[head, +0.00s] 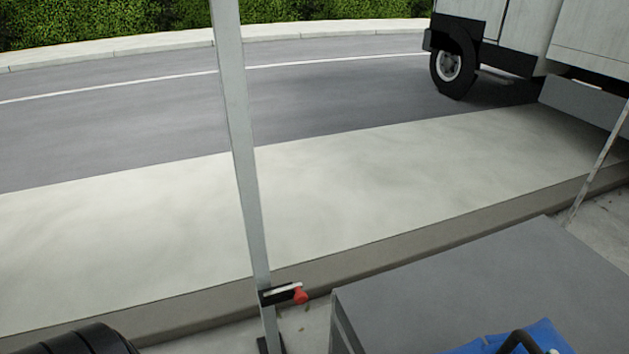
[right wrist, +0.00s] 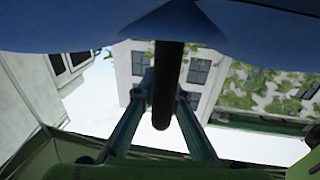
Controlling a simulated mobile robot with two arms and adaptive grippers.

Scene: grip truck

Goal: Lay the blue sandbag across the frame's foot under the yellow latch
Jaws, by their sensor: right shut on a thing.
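The blue sandbag (head: 545,336) shows at the bottom edge of the head view, over the near part of a grey box top, with a black handle loop; most of it is cut off. I cannot tell whether it rests on the box. In the right wrist view the blue bag (right wrist: 70,25) fills the top, and my right gripper (right wrist: 162,85) is shut on its black handle (right wrist: 163,105). A grey upright post (head: 243,160) carries a latch with a red end (head: 300,296); its dark foot (head: 270,345) is partly cut off. I see no yellow latch. My left gripper is not in view.
The grey box (head: 470,270) takes up the lower right. A second thin post (head: 598,165) stands at the right edge. A kerb (head: 400,250), a pale pavement (head: 350,195) and a road lie beyond. A truck (head: 510,45) stands at the upper right.

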